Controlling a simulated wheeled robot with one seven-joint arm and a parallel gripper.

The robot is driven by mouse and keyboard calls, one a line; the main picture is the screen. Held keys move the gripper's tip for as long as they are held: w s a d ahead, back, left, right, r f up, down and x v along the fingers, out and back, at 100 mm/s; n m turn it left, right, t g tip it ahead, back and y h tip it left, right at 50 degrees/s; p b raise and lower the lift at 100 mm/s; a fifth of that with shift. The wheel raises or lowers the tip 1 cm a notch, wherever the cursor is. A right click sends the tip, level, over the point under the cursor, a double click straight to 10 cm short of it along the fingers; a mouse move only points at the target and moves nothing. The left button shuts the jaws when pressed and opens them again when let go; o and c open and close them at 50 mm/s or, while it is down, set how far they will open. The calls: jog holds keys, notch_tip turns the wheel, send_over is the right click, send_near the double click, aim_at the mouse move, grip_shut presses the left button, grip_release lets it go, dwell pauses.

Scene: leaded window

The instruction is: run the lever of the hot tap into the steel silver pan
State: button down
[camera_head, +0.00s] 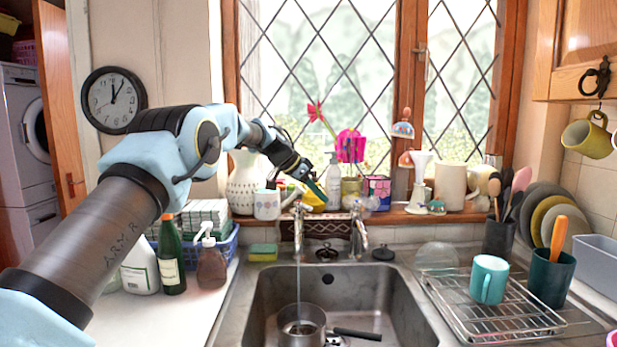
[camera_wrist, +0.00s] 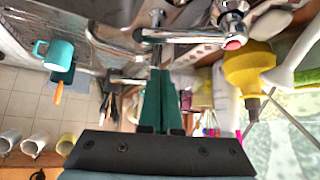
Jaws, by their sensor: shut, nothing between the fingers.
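The left chrome tap (camera_head: 298,228) stands behind the sink, and a thin stream of water falls from it into the steel pan (camera_head: 301,330). The pan sits in the basin, its black handle pointing right; its bottom edge is cut off. In the wrist view, a chrome lever (camera_wrist: 190,36) with a red-marked end lies just past my fingertips. My gripper (camera_head: 320,196) is shut and empty, with green-teal fingers above and slightly right of the left tap. The closed fingers also show in the wrist view (camera_wrist: 157,75). Whether they touch the lever I cannot tell.
A second tap (camera_head: 358,232) stands to the right. The sill behind holds a soap bottle (camera_head: 333,180), a floral box (camera_head: 377,190) and other ornaments. A wire rack (camera_head: 495,308) with a teal mug (camera_head: 489,279) is at right. A yellow sponge (camera_head: 263,252) lies left of the taps.

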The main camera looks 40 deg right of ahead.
jog(key=shift+w+a+f+p, duration=0.15)
jog(key=shift+a+f, duration=0.05)
jog(key=shift+a, duration=0.35)
jog(key=shift+w+a+f+p, duration=0.15)
jog(key=shift+a+f+p, duration=0.05)
jog(key=shift+a, duration=0.4)
jog(key=shift+w+a+f+p, duration=0.15)
jog(key=shift+a+f, duration=0.05)
jog(key=shift+a, duration=0.35)
jog(key=shift+w+a, duration=0.1)
